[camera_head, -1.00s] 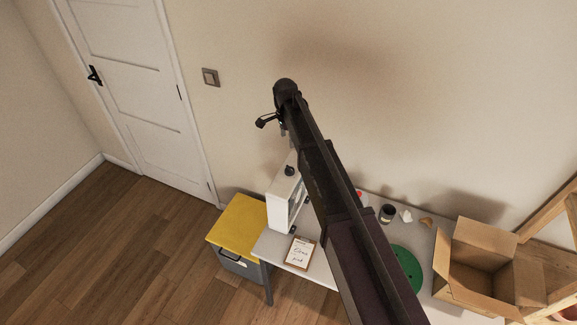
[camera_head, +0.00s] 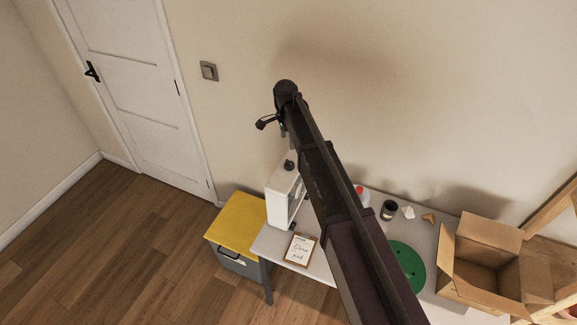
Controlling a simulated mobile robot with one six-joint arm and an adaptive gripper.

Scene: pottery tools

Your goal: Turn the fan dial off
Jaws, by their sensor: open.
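A white box-shaped fan (camera_head: 281,205) stands upright at the left end of the grey table, partly hidden behind my arm. A dark round dial (camera_head: 289,165) sits on its top. My gripper (camera_head: 264,123) is at the end of my raised arm, above and slightly left of the dial, apart from it. It looks small and dark from here, open and with nothing seen in it.
A yellow-topped cabinet (camera_head: 237,220) stands left of the table (camera_head: 318,263). On the table are a clipboard (camera_head: 300,249), a red-capped bottle (camera_head: 362,196), a dark cup (camera_head: 388,210), a green disc (camera_head: 407,266) and an open cardboard box (camera_head: 447,279). The wall is close behind.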

